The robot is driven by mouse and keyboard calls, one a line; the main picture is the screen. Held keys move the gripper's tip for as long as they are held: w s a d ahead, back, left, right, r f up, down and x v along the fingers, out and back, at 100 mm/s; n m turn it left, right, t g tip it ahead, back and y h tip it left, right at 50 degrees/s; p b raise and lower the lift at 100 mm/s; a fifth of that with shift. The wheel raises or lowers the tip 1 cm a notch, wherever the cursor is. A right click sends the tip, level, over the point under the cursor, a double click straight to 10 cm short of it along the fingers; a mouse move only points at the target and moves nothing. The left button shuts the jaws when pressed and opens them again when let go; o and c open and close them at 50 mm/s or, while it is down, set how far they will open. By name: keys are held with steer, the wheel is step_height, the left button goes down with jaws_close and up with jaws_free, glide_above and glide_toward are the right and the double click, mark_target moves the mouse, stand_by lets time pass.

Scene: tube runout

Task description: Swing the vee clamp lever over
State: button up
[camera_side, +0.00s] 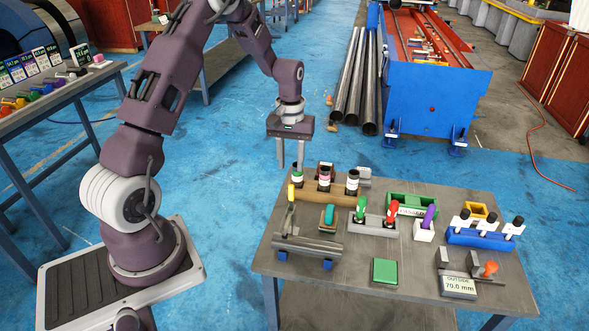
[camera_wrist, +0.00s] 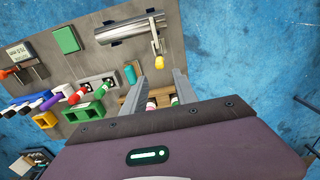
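A grey metal tube (camera_side: 308,247) lies on low blue supports at the front left of the work table; it also shows in the wrist view (camera_wrist: 122,29). The vee clamp lever (camera_side: 290,214) stands up at the tube's left end, with a yellow knob (camera_side: 291,192) on top. In the wrist view the lever (camera_wrist: 154,36) ends in its yellow knob (camera_wrist: 159,62), just beyond and between my fingertips. My gripper (camera_side: 290,166) points down, open and empty, above the table's back left corner. In the side view it is clear of the lever.
A brown rack with dark-capped bottles (camera_side: 325,178) stands near the gripper, behind the lever. A teal-topped block (camera_side: 329,216) sits beside the lever. A green pad (camera_side: 385,271), a gauge stand (camera_side: 458,285) and several coloured holders fill the right side. The front left table edge is clear.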

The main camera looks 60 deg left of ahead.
mark_target(291, 185)
steer(key=shift+d+f, duration=0.1)
steer(key=shift+f, duration=3.85)
steer(key=shift+c, duration=0.2)
jaws_close()
